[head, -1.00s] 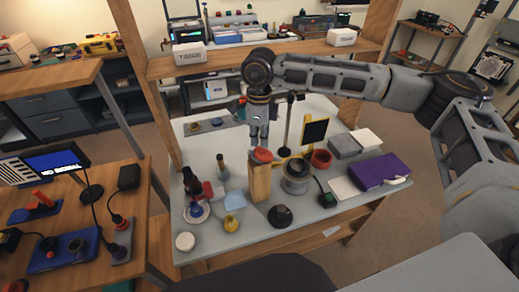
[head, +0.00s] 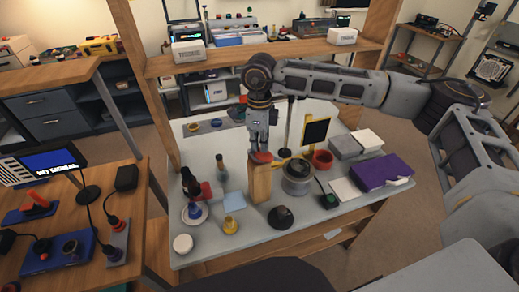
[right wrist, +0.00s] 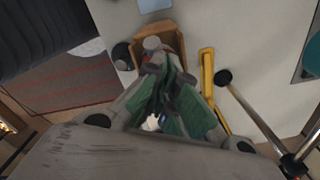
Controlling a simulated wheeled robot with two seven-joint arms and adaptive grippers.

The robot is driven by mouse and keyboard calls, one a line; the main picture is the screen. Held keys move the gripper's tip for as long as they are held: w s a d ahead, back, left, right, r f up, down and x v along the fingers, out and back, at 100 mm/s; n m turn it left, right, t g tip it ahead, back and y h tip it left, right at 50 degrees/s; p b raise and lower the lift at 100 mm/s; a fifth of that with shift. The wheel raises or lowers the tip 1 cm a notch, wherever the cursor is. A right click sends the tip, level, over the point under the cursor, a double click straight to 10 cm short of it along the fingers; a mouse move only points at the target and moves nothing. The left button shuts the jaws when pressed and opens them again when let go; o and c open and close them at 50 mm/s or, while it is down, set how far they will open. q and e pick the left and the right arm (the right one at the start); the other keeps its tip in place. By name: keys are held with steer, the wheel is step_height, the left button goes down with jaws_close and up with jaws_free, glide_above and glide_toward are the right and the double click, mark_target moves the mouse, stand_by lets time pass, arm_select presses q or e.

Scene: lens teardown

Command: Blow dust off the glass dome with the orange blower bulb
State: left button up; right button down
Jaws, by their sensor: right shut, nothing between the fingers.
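The orange-red blower bulb (head: 262,157) appears as a rounded top on a tall wooden block or holder (head: 261,182) near the middle of the table. My right gripper (head: 259,147) points down directly over it, shut, with its fingertips at or just above the bulb; I cannot tell whether they touch. In the right wrist view the gripper (right wrist: 163,62) is over the wooden holder (right wrist: 172,36) and hides most of what is in it. I cannot clearly identify the glass dome; a grey round piece with a dark top (head: 298,170) stands right of the holder. My left gripper is not in view.
A red ring (head: 322,159), a black panel in a yellow frame (head: 314,132) and a purple box (head: 381,177) are to the right. A thin dark post (head: 289,122) rises behind.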

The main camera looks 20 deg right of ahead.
steer(key=shift+f, duration=0.35)
steer(key=shift+r, duration=0.75)
steer(key=shift+r+p, duration=0.35)
steer(key=shift+r, duration=0.6)
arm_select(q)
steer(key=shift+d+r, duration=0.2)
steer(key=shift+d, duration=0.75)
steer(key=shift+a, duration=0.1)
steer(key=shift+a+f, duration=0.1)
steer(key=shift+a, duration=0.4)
arm_select(e)
steer(key=shift+f, duration=0.1)
arm_select(q)
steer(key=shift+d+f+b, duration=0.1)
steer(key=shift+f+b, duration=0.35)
steer(key=shift+b, duration=0.15)
arm_select(e)
steer(key=shift+f, duration=0.55)
